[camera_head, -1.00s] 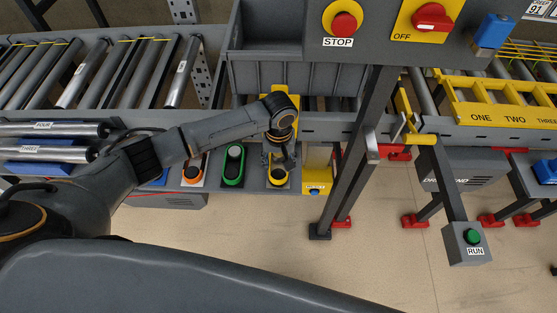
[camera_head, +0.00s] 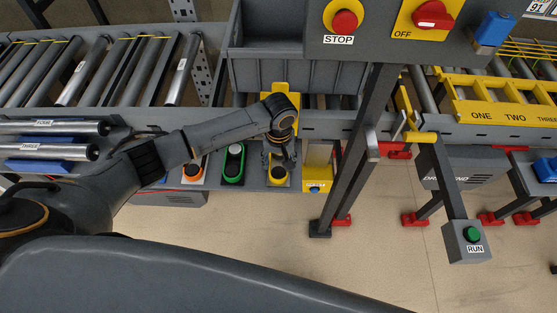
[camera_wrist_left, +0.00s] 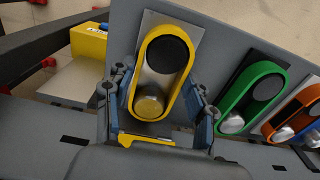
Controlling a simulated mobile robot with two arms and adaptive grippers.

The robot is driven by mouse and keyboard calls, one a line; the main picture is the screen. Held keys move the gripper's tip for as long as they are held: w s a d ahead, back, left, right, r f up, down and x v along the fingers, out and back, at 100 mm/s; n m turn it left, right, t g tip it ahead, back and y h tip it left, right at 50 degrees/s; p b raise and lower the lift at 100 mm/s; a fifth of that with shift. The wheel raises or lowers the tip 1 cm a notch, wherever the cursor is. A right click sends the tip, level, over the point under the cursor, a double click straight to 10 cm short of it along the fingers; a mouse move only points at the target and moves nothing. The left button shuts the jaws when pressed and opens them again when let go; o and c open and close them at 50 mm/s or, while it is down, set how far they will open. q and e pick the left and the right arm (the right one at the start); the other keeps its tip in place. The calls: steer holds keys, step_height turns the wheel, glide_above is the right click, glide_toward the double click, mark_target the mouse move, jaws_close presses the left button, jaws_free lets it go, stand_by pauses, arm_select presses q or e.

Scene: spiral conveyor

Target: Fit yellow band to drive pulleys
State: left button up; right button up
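The yellow band (camera_wrist_left: 188,62) loops around a black pulley (camera_wrist_left: 167,55) and a silver pulley (camera_wrist_left: 149,104) on a metal plate in the left wrist view. The yellow band also shows small in the head view (camera_head: 278,181), below my left gripper (camera_head: 280,160). In the wrist view my left gripper (camera_wrist_left: 164,104) is open. Its blue-padded fingers stand on either side of the band's silver-pulley end. Whether the pads touch the band, and how deep the band sits, I cannot tell. My right gripper is not in view.
The green band (camera_head: 233,164) and the orange band (camera_head: 192,169) sit around pulleys beside the yellow one. A yellow box (camera_head: 318,175) stands close on the right, before a dark upright post (camera_head: 352,150). Conveyor rollers (camera_head: 125,73) lie behind on the left.

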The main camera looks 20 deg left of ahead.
arm_select(q)
steer(key=o, duration=0.3)
steer(key=shift+o, duration=0.2)
step_height(320, 180, up, 12)
stand_by(0.4)
stand_by(0.3)
